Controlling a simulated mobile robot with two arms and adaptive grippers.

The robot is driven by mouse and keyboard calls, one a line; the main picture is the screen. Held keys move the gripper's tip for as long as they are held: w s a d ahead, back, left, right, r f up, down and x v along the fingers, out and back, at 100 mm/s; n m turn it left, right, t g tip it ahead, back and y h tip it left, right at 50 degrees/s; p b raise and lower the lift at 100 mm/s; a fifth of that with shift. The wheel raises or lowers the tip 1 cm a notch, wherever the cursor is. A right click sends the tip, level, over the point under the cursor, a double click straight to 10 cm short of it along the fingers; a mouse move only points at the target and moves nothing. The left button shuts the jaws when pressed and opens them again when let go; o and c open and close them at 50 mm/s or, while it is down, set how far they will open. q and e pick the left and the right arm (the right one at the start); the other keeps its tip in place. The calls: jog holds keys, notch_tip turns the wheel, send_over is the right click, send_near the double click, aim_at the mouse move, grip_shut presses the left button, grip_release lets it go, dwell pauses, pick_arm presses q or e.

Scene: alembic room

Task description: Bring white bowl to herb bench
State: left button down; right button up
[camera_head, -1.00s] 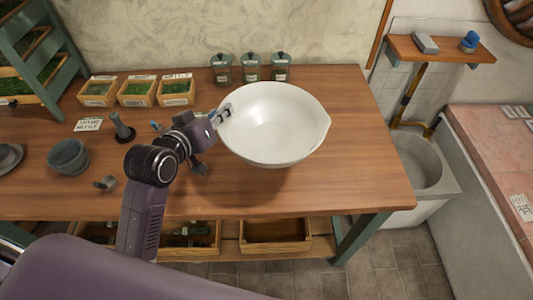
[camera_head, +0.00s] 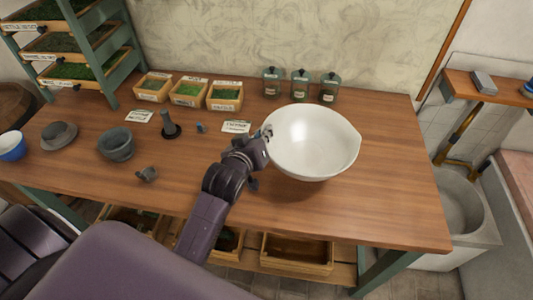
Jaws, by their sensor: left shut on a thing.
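The white bowl (camera_head: 315,142) is large, with a small pouring lip on its right. It is upright over the right half of the wooden herb bench (camera_head: 400,205). My left gripper (camera_head: 268,138) is shut on the bowl's left rim. I cannot tell whether the bowl's base touches the bench top or hangs just above it. My right gripper is not in view.
Three lidded jars (camera_head: 300,84) stand behind the bowl. Three herb boxes (camera_head: 188,94), a mortar (camera_head: 117,144), a pestle (camera_head: 169,125) and cards (camera_head: 237,127) occupy the left half. The bench's right end is clear. A stone basin (camera_head: 465,205) is right of it.

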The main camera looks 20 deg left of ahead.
pick_arm(q)
notch_tip(320, 180, down, 9)
jog(key=shift+w+r, duration=0.1)
jog(key=shift+r, duration=0.1)
jog(key=c, duration=2.5)
grip_release()
jog(key=shift+f, duration=0.35)
jog(key=shift+o, duration=2.1)
jog(key=shift+r, duration=0.1)
jog(key=b+v, duration=0.1)
jog(key=v, duration=1.1)
jog(key=shift+d, duration=0.1)
